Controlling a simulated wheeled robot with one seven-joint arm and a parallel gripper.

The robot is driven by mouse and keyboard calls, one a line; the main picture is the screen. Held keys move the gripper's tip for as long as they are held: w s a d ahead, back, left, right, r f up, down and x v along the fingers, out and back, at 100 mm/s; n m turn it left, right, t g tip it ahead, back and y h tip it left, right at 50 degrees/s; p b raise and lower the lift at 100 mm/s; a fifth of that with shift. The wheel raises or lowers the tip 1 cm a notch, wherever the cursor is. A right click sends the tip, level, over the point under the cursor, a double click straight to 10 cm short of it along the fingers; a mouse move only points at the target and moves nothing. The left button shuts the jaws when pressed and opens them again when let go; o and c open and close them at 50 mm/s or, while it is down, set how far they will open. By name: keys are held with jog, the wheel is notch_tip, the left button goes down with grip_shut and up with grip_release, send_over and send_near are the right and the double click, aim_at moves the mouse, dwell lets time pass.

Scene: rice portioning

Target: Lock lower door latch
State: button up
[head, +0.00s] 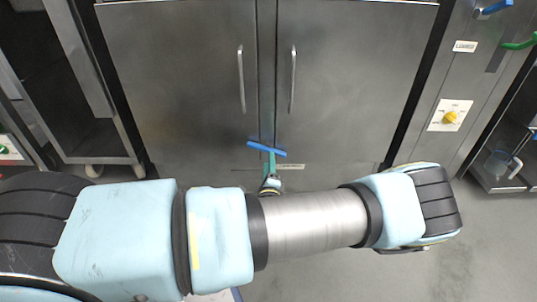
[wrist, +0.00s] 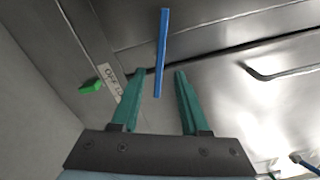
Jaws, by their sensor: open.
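The lower latch (head: 266,149) is a blue bar low on the steel double doors, lying almost level across the seam between them. It also shows in the wrist view as a thin blue bar (wrist: 162,45). My gripper (wrist: 158,73) has two green fingers that stand apart, with the near end of the bar seen between them. In the head view my gripper (head: 271,163) is just below the bar. I cannot tell whether a finger touches it. A white label (wrist: 108,80) with partly readable lettering is left of the fingers.
The left door (head: 175,80) and right door (head: 350,80) have upright handles and look closed. A steel panel at right carries a yellow knob (head: 450,117), a green handle (head: 520,44) and another blue handle (head: 497,6). My arm crosses the foreground. Grey floor (head: 400,270) is open at lower right.

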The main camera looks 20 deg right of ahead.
aim_at(269, 149)
jog(key=b+x, duration=0.1)
jog(key=x, duration=0.6)
jog(key=shift+b, duration=0.4)
jog(key=shift+c, duration=0.3)
grip_shut()
dwell(0.6)
